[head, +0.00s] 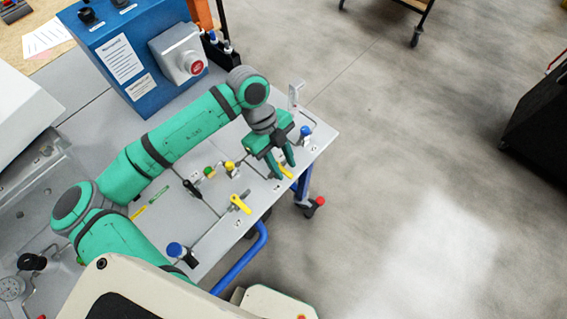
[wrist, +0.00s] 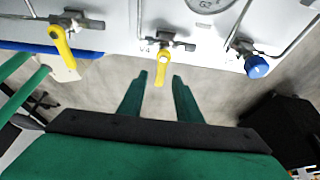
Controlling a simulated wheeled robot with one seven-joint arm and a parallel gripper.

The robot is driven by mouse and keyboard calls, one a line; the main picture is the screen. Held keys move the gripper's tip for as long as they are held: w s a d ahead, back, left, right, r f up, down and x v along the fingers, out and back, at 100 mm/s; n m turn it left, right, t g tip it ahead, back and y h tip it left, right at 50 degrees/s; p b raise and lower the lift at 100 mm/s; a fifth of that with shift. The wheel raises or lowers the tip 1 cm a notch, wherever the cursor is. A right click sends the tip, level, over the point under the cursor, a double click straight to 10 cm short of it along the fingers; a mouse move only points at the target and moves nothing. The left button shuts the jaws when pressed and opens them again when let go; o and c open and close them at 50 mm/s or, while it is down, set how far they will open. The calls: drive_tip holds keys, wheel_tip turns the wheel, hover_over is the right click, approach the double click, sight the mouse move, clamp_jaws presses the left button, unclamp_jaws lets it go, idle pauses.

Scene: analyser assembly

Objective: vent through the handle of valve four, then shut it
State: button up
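Valve four, with the label V4 beside it, has a yellow lever handle (wrist: 161,62) that hangs out past the panel edge toward my gripper in the wrist view. Its metal body (wrist: 166,39) sits on the grey panel. In the head view, part of the yellow handle (head: 286,172) shows at my fingertips. My gripper (wrist: 160,76) is open, with one green finger on each side of the handle's end and visible gaps on both sides. Whether the fingers are level with the handle in depth is unclear. My gripper also shows in the head view (head: 283,169).
Another yellow lever (wrist: 62,46) is to the left and a blue knob (wrist: 256,66) to the right in the wrist view. A blue box (head: 135,50) with a red button stands behind my arm in the head view. Open floor (head: 420,190) lies beyond the bench edge.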

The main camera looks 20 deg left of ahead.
drive_tip(key=shift+f, duration=0.15)
drive_tip(key=shift+c, duration=0.3)
clamp_jaws()
